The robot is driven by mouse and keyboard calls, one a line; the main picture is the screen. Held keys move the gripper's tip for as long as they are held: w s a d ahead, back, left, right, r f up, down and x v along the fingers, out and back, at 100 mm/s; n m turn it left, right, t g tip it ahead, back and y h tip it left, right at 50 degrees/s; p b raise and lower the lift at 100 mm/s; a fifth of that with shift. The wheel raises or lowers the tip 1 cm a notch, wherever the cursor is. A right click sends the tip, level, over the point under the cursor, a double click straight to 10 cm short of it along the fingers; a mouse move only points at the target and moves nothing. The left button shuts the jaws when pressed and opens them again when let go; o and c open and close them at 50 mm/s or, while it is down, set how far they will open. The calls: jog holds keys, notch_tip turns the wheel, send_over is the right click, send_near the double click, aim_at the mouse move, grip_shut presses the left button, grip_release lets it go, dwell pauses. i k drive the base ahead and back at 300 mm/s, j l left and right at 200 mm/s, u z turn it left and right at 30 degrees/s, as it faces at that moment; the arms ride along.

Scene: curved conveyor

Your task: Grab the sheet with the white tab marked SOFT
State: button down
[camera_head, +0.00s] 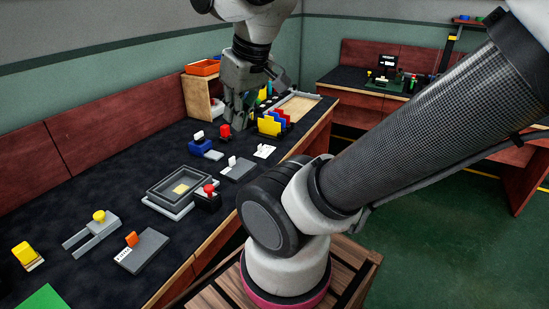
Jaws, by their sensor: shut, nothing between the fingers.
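Several small pieces with coloured tabs lie on the dark bench. A flat grey piece (240,172) with an upright white tab (232,160) lies mid-bench. A blue piece (201,146) with a white top is behind it to the left. A small pale card (265,151) lies to its right. I cannot read SOFT on any of them, so I cannot tell which is the sheet. My gripper (238,126) points down over the far part of the bench, beyond these pieces. It is shut and empty, and partly hides what is behind it.
A rack of yellow, red and blue dividers (272,122) stands right of my gripper. A red-knobbed piece (224,131) is close by. A grey tray (180,186) and an orange-tabbed plate (143,250) are nearer. An orange bin (202,67) sits on a wooden shelf behind.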

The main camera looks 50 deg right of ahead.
aim_at(237, 170)
jog(key=l+z, duration=0.25)
jog(key=k+l+z, duration=0.1)
jog(key=l+z, duration=0.2)
jog(key=i+l+u, duration=0.25)
jog(key=i+l, duration=0.25)
jog(key=i, duration=0.05)
